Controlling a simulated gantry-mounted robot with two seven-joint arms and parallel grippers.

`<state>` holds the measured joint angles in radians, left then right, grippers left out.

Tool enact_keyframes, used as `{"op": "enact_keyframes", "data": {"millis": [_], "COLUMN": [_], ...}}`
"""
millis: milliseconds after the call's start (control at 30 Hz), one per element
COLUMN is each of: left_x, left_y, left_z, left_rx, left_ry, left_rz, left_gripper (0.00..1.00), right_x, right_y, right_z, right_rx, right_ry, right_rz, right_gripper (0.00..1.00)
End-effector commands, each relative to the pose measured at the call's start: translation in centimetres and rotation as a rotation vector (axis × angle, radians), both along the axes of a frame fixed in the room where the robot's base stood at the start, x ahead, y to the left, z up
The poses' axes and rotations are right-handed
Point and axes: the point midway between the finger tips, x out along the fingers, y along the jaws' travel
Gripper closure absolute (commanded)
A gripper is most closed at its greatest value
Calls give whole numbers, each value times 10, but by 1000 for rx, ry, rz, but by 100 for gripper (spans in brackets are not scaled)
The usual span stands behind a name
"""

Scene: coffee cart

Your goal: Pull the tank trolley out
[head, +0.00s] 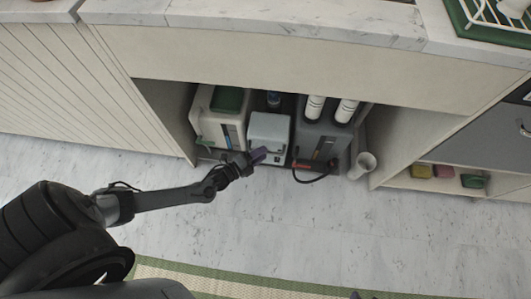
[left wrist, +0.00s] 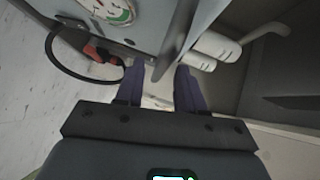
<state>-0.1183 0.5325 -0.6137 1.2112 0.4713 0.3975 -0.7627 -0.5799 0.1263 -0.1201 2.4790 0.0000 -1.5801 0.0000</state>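The tank trolley stands inside the open bay under the counter; only bits of its dark base (head: 212,155) show beneath its load. It carries a cream tank with a green lid (head: 228,99), a pale grey box (head: 268,129) and a dark grey tank (head: 321,137). My left gripper (head: 258,156) is at the front of the pale grey box, low down. In the left wrist view its two dark purple fingers (left wrist: 158,88) are apart, with a thin grey edge between or just beyond them; contact is unclear. Small dark tips at the head view's bottom edge may be my right gripper.
A black hose (head: 313,180) with a red-orange fitting loops out in front of the dark tank. A shelf with coloured items (head: 443,172) is further right. The marble-look floor (head: 330,225) in front is clear, with a green-bordered mat nearer.

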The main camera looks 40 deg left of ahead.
Motion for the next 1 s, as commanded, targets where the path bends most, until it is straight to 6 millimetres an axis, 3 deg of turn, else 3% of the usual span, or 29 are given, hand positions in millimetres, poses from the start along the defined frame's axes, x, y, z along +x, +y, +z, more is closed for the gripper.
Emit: {"op": "enact_keyframes", "data": {"millis": [200, 600, 633, 867, 1000], "left_x": [21, 27, 27, 27, 27], "left_y": [-4, -6, -6, -5, -6], "left_z": [-5, -4, -4, -4, -4], "left_rx": [-1, -1, -1, -1, -1], "left_ry": [-1, 0, 0, 0, -1], "left_rz": [0, 0, 0, 0, 0], "left_gripper": [62, 62, 63, 99, 100], "right_x": [0, 0, 0, 0, 0], "right_y": [0, 2, 2, 3, 2], "right_z": [-13, -14, -14, -14, -14], "right_rx": [1, 9, 10, 11, 11], "right_ry": [0, 0, -1, 0, 0], "right_rz": [-1, -5, -6, -7, -6], "right_gripper": [57, 57, 57, 57, 57]}}
